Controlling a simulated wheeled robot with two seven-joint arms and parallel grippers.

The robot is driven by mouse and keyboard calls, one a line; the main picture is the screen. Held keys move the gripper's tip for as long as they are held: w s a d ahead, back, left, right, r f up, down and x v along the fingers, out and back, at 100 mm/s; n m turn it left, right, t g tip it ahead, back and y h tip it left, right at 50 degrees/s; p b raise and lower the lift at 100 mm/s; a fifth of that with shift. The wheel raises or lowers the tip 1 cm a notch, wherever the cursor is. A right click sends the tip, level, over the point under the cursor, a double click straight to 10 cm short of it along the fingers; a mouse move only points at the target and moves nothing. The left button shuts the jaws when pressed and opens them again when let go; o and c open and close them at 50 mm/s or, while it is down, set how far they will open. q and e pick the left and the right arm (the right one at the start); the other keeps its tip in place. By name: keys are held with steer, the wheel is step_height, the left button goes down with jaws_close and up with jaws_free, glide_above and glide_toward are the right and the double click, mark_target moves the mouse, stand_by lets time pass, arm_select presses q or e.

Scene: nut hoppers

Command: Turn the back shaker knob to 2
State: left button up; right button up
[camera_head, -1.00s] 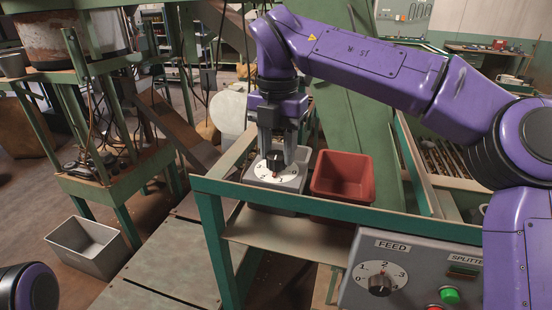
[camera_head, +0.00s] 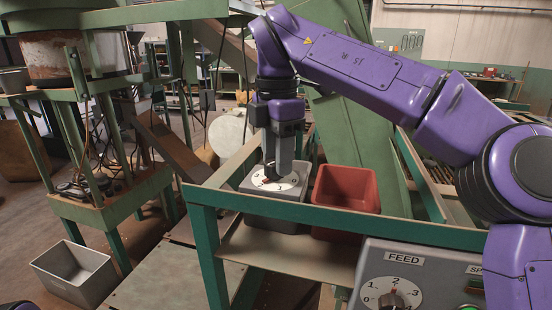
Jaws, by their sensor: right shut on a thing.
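The back shaker knob sits on a white numbered dial (camera_head: 289,183) on top of a grey box (camera_head: 262,203), on a shelf of the green frame. My right gripper (camera_head: 272,177) points straight down over the dial and is shut on the knob. The fingers mostly hide the knob, and I cannot tell which number it points to.
A red bin (camera_head: 345,188) stands just right of the grey box. A green rail (camera_head: 330,214) runs in front of both. The FEED panel (camera_head: 380,258) with its own dial is at the lower right. A grey bin (camera_head: 75,272) sits on the floor at left.

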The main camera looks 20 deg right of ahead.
stand_by(0.4)
steer(key=o, duration=1.1)
steer(key=shift+w, duration=0.1)
steer(key=shift+c, duration=0.2)
step_height(320, 180, up, 10)
steer(key=p, duration=0.5)
steer(key=shift+r+p, duration=0.25)
steer(key=shift+p, duration=0.05)
